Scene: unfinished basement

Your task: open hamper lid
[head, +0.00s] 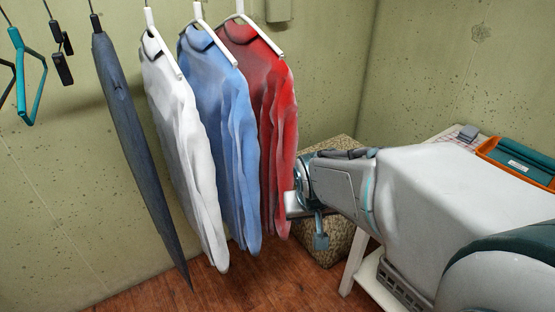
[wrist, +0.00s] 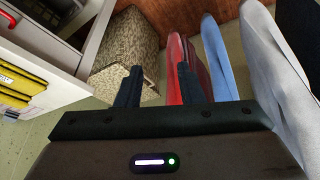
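The hamper (head: 334,247) is a speckled beige-brown box on the floor in the corner, partly hidden behind my arm in the head view. Its top (head: 337,149) looks flat, with the lid apparently down. In the wrist view the hamper (wrist: 122,42) is at upper left, beyond my fingers. My gripper (head: 309,218) is in front of the hamper in the head view, beside the red shirt. In the wrist view my gripper (wrist: 158,84) has its two dark fingers apart with nothing held between them. Whether a finger touches the hamper cannot be told.
A red shirt (head: 270,90), a blue shirt (head: 217,110) and a white shirt (head: 178,120) hang close left of my gripper, with dark trousers (head: 127,120) further left. A white table (head: 440,150) with an orange-rimmed tray (head: 487,150) stands right. Wooden floor (head: 170,295) shows below.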

